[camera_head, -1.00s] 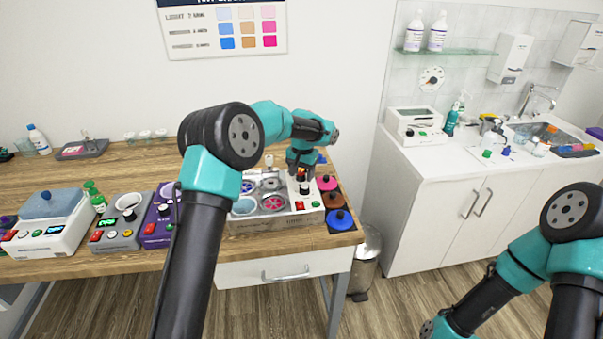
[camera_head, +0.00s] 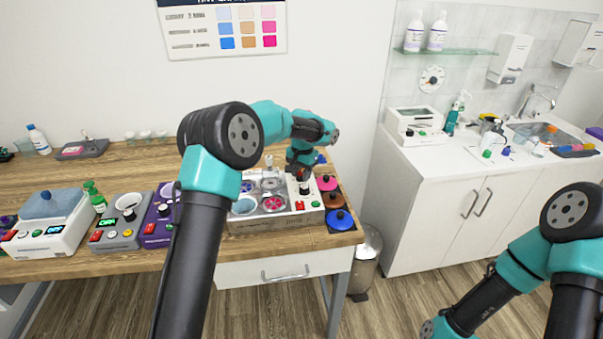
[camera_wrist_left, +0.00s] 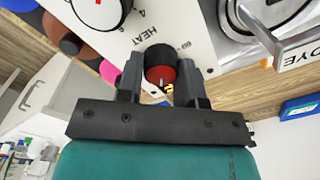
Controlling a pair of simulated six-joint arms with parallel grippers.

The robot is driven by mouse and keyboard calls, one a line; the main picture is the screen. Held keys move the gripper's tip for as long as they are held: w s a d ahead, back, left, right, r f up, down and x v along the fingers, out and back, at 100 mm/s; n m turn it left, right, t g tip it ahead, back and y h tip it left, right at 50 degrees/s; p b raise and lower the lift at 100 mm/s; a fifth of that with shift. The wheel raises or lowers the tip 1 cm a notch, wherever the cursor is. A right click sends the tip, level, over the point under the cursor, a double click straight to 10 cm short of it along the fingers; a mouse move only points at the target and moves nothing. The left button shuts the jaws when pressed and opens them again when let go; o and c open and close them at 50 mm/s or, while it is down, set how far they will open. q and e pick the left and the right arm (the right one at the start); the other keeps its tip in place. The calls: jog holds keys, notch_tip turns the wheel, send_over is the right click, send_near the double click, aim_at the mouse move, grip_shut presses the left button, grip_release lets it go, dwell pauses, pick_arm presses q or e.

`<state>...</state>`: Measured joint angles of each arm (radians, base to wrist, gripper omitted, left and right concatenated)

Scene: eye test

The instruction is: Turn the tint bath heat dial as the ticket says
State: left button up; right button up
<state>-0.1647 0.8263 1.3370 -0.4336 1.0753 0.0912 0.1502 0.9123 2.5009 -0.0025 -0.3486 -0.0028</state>
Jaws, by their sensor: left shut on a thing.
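The tint bath (camera_head: 262,222) is a white unit near the right end of the wooden bench, with round steel pots and a control panel at its right. In the left wrist view its panel (camera_wrist_left: 190,22) shows the word HEAT between a white-faced, black-rimmed dial (camera_wrist_left: 100,12) with a red mark and a black knob with a red face (camera_wrist_left: 160,65). My left gripper (camera_wrist_left: 160,80) has a finger on each side of this black-and-red knob and is shut on it. In the head view the left gripper (camera_head: 302,172) is over the panel and partly hides it. No ticket is readable.
Pink, brown and blue lidded pots (camera_head: 340,219) stand close to the right of the bath. A purple device (camera_head: 160,225) and a grey device (camera_head: 118,237) stand to its left. The bench (camera_head: 100,165) has free room behind. A wall chart (camera_head: 225,28) hangs above.

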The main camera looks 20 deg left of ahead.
pick_arm(q)
jog(key=o, duration=0.9)
jog(key=shift+o, duration=0.2)
jog(key=shift+r, duration=0.1)
notch_tip(320, 180, up, 17)
jog(key=shift+d, duration=0.3)
jog(key=shift+s, duration=0.1)
